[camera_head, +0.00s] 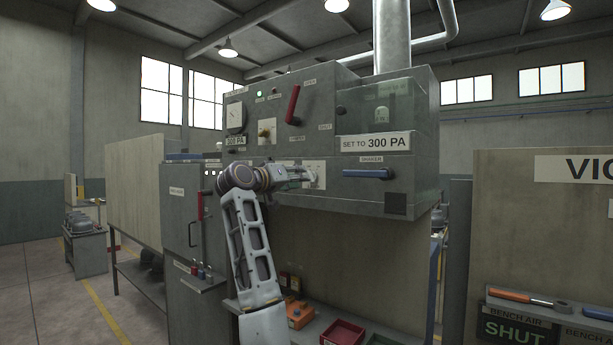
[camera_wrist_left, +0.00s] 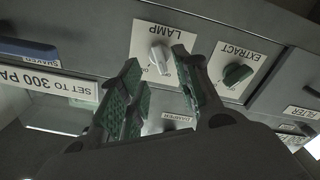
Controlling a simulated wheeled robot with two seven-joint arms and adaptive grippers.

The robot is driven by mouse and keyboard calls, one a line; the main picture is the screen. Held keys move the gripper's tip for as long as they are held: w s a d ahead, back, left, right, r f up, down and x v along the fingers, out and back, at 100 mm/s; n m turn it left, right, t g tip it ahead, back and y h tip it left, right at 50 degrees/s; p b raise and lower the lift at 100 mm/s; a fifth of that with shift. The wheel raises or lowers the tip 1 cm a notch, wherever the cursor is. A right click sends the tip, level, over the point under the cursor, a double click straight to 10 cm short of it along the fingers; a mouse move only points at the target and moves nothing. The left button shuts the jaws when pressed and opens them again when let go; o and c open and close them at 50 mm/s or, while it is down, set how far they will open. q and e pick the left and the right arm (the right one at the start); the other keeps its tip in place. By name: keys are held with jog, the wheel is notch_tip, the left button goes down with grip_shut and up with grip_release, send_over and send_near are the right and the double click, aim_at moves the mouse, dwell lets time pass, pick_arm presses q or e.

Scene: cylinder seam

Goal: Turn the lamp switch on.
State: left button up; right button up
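The lamp switch (camera_wrist_left: 160,56) is a pale knob on a white plate marked LAMP, shown upside down in the left wrist view. Small on/off lettering beside it is partly hidden and too small to read surely, so I cannot tell its setting. My left gripper (camera_wrist_left: 155,66) is open, its green-padded fingers on either side of the knob in the picture. I cannot tell whether either touches it. In the head view my left gripper (camera_head: 296,174) is at the panel front, partly covering the lamp plate (camera_head: 316,170). My right gripper is in neither view.
A dark green EXTRACT knob (camera_wrist_left: 237,76) sits close beside the lamp plate. The blue SHAKER handle (camera_head: 368,173) is to the right in the head view. A red lever (camera_head: 293,104) is above.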

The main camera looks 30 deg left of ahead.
pick_arm(q)
jog(key=shift+w+d+p, duration=0.2)
jog(key=shift+w+p, duration=0.45)
jog(key=shift+w, duration=2.05)
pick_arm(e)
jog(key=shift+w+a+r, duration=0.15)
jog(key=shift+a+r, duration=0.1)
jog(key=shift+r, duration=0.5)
pick_arm(q)
grip_shut()
